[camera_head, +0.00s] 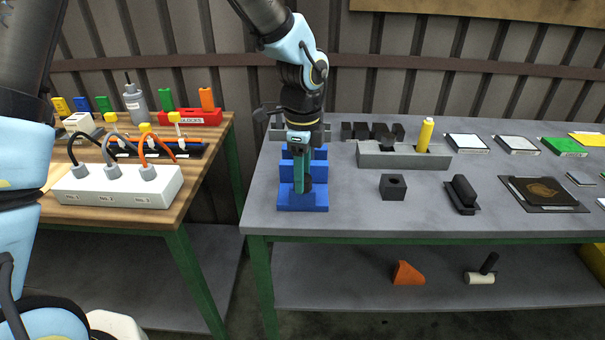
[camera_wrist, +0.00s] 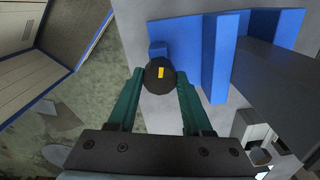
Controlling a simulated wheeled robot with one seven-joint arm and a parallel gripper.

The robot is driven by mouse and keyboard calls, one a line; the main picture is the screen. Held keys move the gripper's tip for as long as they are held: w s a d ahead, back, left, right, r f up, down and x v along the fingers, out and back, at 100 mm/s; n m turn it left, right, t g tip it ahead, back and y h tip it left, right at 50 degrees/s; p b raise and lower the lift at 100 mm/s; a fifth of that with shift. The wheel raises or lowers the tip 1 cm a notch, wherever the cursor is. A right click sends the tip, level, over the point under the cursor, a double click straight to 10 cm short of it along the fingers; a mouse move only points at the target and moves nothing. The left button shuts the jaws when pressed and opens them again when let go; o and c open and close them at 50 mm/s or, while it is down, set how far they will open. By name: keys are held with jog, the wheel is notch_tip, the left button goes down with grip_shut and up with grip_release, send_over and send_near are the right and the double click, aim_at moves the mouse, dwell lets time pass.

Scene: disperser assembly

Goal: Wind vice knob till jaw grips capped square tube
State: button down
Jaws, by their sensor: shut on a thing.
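The blue vice (camera_head: 302,203) stands near the left front edge of the grey table. It also shows in the wrist view, with an upright blue plate (camera_wrist: 222,58). The round dark knob (camera_wrist: 158,78) with a yellow mark sits between the green fingertips of my gripper (camera_wrist: 160,86), which is shut on it. In the head view my gripper (camera_head: 303,184) points down at the front of the vice. A dark grey block (camera_wrist: 272,85), perhaps the capped square tube, lies beyond the blue plate. I cannot tell whether the jaw touches it.
To the right are a grey holder (camera_head: 385,158) with a yellow cylinder (camera_head: 425,134), a dark block with a hole (camera_head: 393,187) and a black handled piece (camera_head: 463,193). A wooden table (camera_head: 210,143) with a white socket box (camera_head: 120,190) stands left, across a gap.

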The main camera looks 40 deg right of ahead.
jog(key=shift+c, duration=1.6)
grip_release()
notch_tip(320, 180, up, 11)
jog(key=b, duration=0.2)
